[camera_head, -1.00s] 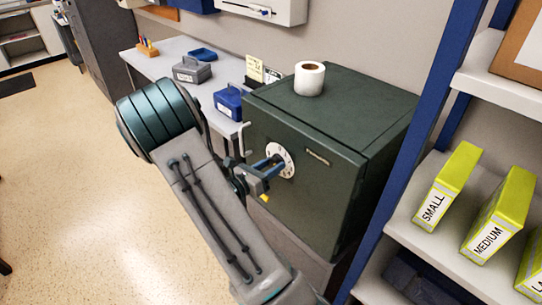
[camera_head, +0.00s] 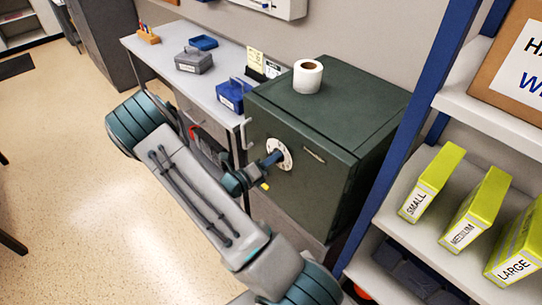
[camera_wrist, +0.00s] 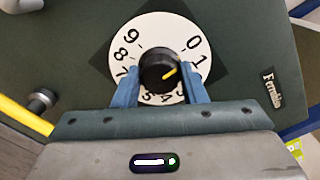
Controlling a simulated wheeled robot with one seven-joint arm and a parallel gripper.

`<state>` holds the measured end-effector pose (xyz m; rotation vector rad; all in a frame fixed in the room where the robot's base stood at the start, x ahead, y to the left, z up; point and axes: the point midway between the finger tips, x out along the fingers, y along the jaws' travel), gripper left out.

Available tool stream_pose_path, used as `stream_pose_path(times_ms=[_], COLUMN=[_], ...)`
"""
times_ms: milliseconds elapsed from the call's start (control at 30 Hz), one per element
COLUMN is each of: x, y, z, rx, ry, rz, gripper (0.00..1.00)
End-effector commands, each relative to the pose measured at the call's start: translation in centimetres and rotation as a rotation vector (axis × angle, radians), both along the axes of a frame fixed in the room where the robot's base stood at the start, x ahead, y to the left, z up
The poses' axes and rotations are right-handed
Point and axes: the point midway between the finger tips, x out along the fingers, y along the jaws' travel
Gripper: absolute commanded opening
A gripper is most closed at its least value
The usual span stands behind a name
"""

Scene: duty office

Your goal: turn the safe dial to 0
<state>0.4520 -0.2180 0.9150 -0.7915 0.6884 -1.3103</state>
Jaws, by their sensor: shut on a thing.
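The dark green safe (camera_head: 310,180) stands right of centre in the head view. Its round white dial plate (camera_head: 286,152) faces my arm. In the wrist view the dial plate (camera_wrist: 150,25) has black digits around a black knob (camera_wrist: 158,62). A yellow mark on the knob points up and right, roughly toward the 1; the 0 is higher up. My gripper (camera_wrist: 159,70) has its blue fingers on either side of the knob and is shut on it. The plate's lower digits are partly hidden by the fingers and gripper body. In the head view my gripper (camera_head: 273,158) reaches the dial.
A paper roll (camera_head: 308,76) stands on the safe. A pale handle (camera_head: 246,133) sticks out at the door's left edge. A desk (camera_head: 222,62) with small boxes is behind left. A blue-framed shelf (camera_head: 395,160) with yellow-green boxes is close on the right.

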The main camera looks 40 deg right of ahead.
Motion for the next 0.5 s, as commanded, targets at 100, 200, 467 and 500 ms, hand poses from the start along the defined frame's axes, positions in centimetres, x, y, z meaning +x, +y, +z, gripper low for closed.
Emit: stream_pose_path(times_ms=[100, 200, 467, 500], x=[0.05, 0.05, 0.04, 0.04], y=[0.01, 0.01, 0.02, 0.02], z=[0.09, 0.05, 0.01, 0.01], rx=[-0.003, -0.004, -0.005, -0.005], ry=[0.019, 0.028, 0.031, 0.031], rz=[0.001, 0.001, 0.001, 0.001], gripper=[0.16, 0.16, 0.16, 0.16])
